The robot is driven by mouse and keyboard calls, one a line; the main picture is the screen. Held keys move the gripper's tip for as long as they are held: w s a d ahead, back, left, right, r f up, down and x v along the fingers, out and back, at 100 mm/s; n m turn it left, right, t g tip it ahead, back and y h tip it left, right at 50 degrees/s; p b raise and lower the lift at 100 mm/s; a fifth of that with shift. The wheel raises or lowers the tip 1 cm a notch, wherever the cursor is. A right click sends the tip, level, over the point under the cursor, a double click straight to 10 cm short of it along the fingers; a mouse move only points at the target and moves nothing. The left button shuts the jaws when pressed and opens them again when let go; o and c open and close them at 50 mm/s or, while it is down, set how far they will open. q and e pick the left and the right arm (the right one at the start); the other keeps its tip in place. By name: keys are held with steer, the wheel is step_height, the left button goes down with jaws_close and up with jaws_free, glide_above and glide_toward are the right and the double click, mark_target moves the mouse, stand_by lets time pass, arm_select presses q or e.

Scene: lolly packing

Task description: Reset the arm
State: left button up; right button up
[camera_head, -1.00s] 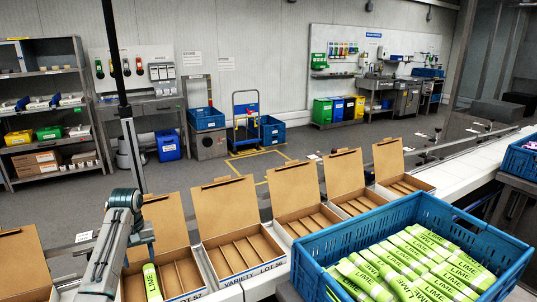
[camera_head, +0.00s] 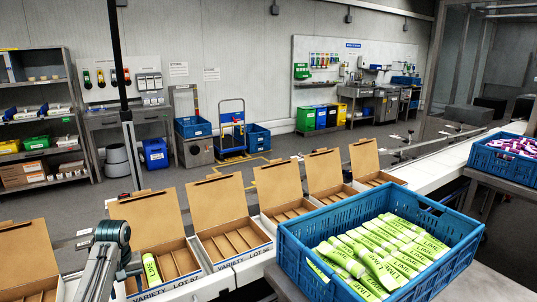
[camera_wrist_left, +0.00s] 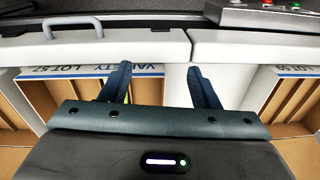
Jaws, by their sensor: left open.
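My left gripper (camera_head: 132,270) is at the lower left of the head view, beside an open cardboard box (camera_head: 178,262) marked VARIETY LOT 57. A sliver of green shows behind one finger there. The box's printed edge (camera_wrist_left: 60,72) lies behind the fingers. My right gripper is not in view.
A blue crate (camera_head: 310,262) full of lime lollies (camera_head: 375,255) stands at the front right. Several more open boxes (camera_head: 235,238) line the white conveyor. Another blue crate (camera_head: 505,165) with purple packs is at the far right. A box (camera_head: 30,255) stands at the left edge.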

arm_select(q)
steer(key=s+d+f+m+t, duration=0.1)
steer(key=s+d+f, duration=0.25)
steer(key=s, duration=0.25)
steer(key=s+d+f+m, duration=0.2)
steer(key=s+f, duration=0.3)
steer(key=s, duration=0.1)
steer(key=s+d+f+m+t, duration=0.1)
steer(key=s+d+f, duration=0.1)
steer(key=s+f, duration=0.35)
steer(key=s+d+r+m+t, duration=0.1)
steer(key=s+d+r, duration=0.2)
steer(key=s, duration=0.9)
steer(key=s+d+r+m+t, duration=0.1)
steer(key=s+d+r+m, duration=0.15)
steer(key=s, duration=0.85)
step_height(320, 180, down, 30)
steer(key=a+n+g, duration=0.1)
steer(key=a+g, duration=0.1)
steer(key=s+a+f+b, duration=0.1)
steer(key=s+f, duration=1.7)
steer(key=f, duration=0.2)
steer(key=shift+s+a+g, duration=0.2)
steer(key=shift+s+g, duration=0.2)
